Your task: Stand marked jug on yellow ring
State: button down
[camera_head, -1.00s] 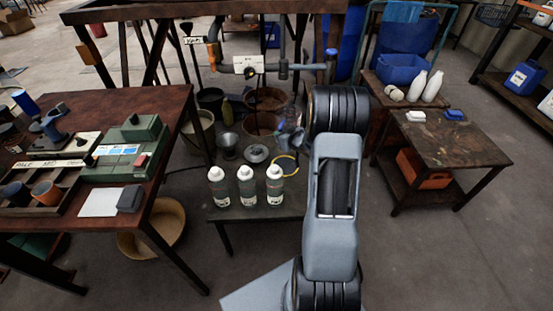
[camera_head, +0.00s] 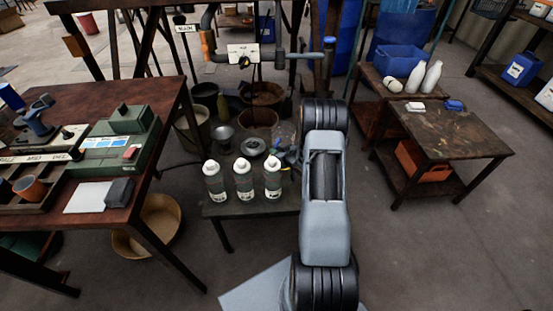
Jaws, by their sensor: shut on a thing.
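My arm rises in front of the low dark table (camera_head: 250,207) and covers its right part. Only a little of my gripper (camera_head: 291,155) shows, dark, at the left edge of the arm. It is shut on a clear jug (camera_head: 284,132), which is faint and mostly hidden. I cannot make out the jug's mark or its base. The yellow ring on the low table is hidden or nearly hidden behind my arm and gripper.
Three white-capped bottles (camera_head: 243,180) stand along the low table's front. A metal funnel-like piece (camera_head: 253,146) and a grey pot (camera_head: 223,139) stand behind them. A cluttered brown table (camera_head: 165,150) is at left, a side table (camera_head: 455,140) at right. Open floor lies between.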

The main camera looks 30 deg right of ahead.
jog(key=shift+f+b, duration=0.35)
jog(key=shift+f, duration=1.4)
jog(key=shift+f, duration=0.15)
jog(key=c, duration=1.1)
grip_release()
